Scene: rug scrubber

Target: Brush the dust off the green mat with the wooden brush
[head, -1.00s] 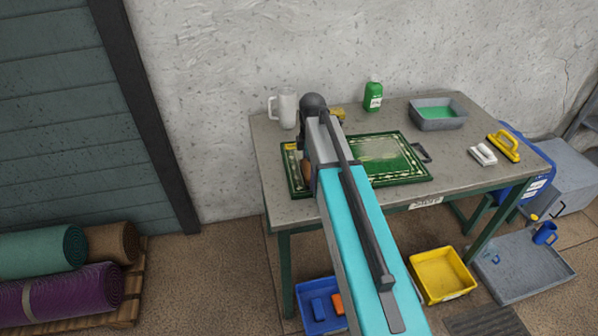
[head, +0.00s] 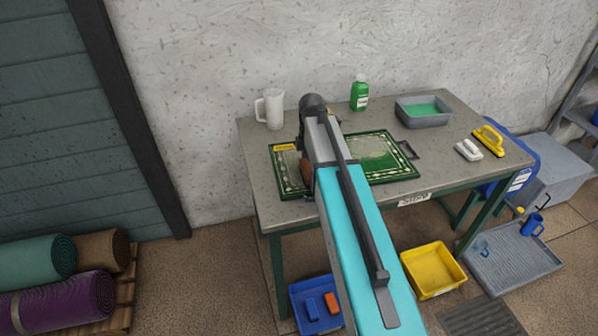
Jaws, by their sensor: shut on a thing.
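The green mat (head: 398,172) with a pale border pattern lies on the grey table (head: 262,209). A pale dusty patch (head: 372,147) shows on its right half, and a paler area shows at its left end. My arm crosses in front of the mat and hides its middle. My gripper (head: 304,145) is over the left-middle part of the mat, mostly hidden behind my arm. A brown edge of the wooden brush (head: 306,172) shows just left of my arm, held in the gripper. Whether its bristles touch the mat cannot be seen.
On the table are a white mug (head: 272,109), a green bottle (head: 359,93), a grey basin (head: 424,111) with green liquid, a white brush (head: 468,150) and a yellow-handled tool (head: 489,140). Blue (head: 318,307) and yellow (head: 433,271) bins stand below. Rolled rugs (head: 62,300) lie at left.

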